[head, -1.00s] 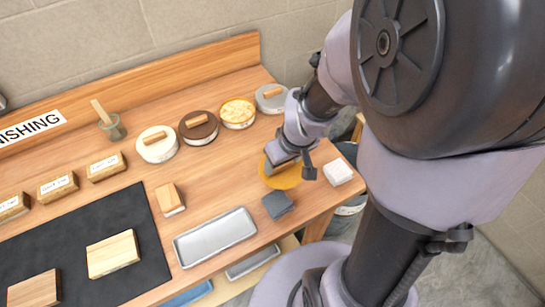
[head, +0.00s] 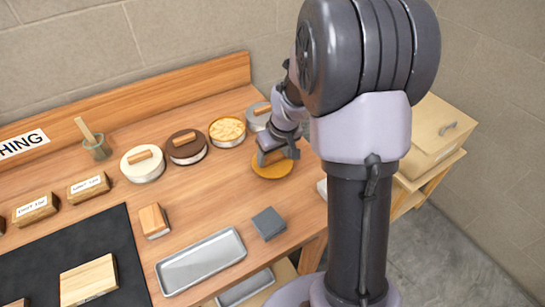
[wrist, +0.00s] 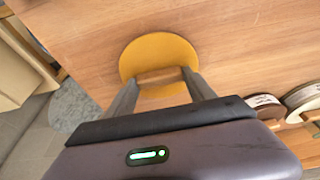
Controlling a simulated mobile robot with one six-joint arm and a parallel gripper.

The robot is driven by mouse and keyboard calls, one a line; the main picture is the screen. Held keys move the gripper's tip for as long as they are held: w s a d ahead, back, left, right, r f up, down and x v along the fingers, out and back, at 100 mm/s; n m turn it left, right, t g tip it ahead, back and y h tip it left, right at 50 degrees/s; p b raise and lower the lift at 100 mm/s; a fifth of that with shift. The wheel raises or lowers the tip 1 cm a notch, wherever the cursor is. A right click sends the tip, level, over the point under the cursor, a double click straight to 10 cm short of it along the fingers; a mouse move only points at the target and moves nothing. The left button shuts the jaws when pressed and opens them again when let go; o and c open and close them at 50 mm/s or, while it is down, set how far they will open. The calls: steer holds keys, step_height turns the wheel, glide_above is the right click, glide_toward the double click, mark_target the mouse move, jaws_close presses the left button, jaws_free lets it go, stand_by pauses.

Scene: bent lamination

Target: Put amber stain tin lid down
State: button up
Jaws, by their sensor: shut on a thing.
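The amber stain tin lid (head: 271,170) is a flat amber-yellow disc with a wooden bar handle. It is at the right part of the bench, in front of the row of tins. In the wrist view the lid (wrist: 160,53) lies flat under my gripper (wrist: 160,82), whose two fingers are shut on its wooden handle (wrist: 160,76). I cannot tell whether the lid touches the bench top or is just above it. The open amber tin (head: 227,131), with a mottled yellow inside, stands behind and left of the lid.
A grey-lidded tin (head: 257,117) stands close behind my gripper. Brown (head: 186,150) and white (head: 143,167) lidded tins stand further left. A dark grey block (head: 268,223) and a metal tray (head: 203,261) are in front. A white block (head: 322,187) is mostly hidden by my arm.

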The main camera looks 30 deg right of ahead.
steer(key=shift+r, duration=0.1)
steer(key=shift+f, duration=0.3)
steer(key=o, duration=1.4)
steer(key=shift+r, duration=0.1)
steer(key=shift+r, duration=0.1)
